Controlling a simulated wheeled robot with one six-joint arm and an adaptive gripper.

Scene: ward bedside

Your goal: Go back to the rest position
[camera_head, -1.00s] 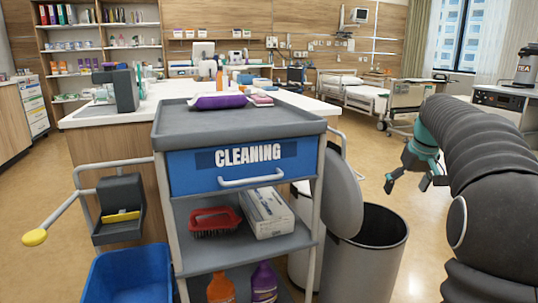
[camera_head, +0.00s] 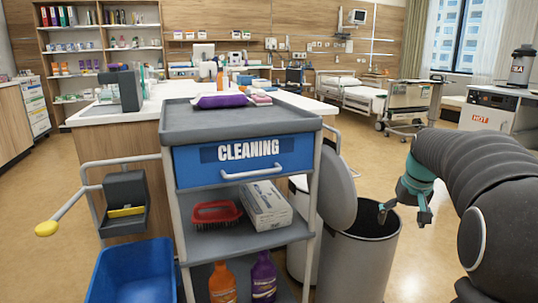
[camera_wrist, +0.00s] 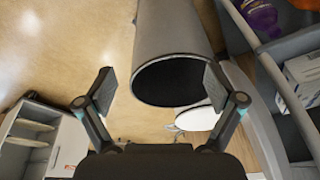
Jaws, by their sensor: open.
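My gripper (camera_head: 404,217) is open at the right of the head view, beside and a little above the rim of the grey bin (camera_head: 352,262). Nothing is between its fingers. In the wrist view, my gripper (camera_wrist: 157,92) has its two fingers spread wide. The bin's dark opening (camera_wrist: 175,80) shows between and beyond the fingertips. I cannot tell exactly how far the fingers are from the bin.
The cleaning cart (camera_head: 240,124) with its blue drawer (camera_head: 245,160) stands left of the bin. The bin's lid (camera_head: 337,188) is tilted up against the cart. A hospital bed (camera_head: 362,95) stands at the back. A white cabinet marked HOT (camera_head: 482,120) is at the far right. Floor between is clear.

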